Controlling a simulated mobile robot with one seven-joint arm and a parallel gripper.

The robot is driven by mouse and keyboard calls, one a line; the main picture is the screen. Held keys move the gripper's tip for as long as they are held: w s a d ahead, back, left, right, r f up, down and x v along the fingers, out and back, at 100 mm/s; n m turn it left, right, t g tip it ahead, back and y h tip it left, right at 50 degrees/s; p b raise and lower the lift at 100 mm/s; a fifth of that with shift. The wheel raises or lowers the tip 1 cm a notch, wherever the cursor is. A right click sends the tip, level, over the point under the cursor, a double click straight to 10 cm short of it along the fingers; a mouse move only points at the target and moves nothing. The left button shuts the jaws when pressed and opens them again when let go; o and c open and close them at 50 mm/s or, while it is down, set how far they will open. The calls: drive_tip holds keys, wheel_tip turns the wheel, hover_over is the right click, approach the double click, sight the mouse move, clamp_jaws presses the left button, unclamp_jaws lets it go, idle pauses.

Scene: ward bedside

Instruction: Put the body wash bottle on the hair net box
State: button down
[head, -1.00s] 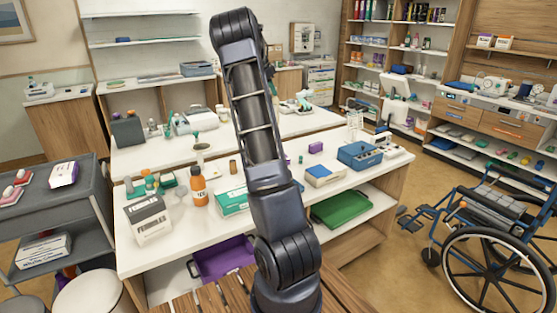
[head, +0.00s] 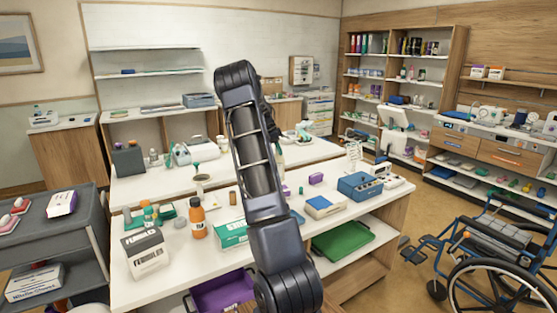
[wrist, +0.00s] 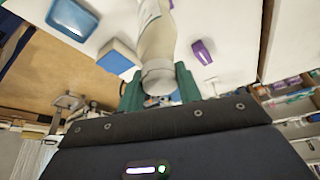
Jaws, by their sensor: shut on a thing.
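The body wash bottle (wrist: 155,40) is pale, with a little green print, and shows large in the wrist view. My gripper (wrist: 160,88) is shut on it, with a green finger on each side of its near end. The bottle's far end is cut off by the top of the picture. In the head view my arm hides most of the gripper. I cannot read which box is the hair net box. A white box with dark print (head: 147,255) stands at the counter's front left, and a teal and white box (head: 231,233) lies near the middle.
An orange bottle (head: 198,218) stands between these boxes. A blue-topped box (head: 324,207), a purple item (head: 316,180) and a blue case (head: 360,186) are on the counter's right part. A wheelchair (head: 490,250) stands on the floor at right. The counter (head: 185,262) has bare patches at its front.

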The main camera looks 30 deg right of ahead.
sight(279, 158)
drive_tip(key=shift+f, duration=2.7)
drive_tip(key=c, duration=1)
unclamp_jaws()
drive_tip(key=shift+o, duration=0.2)
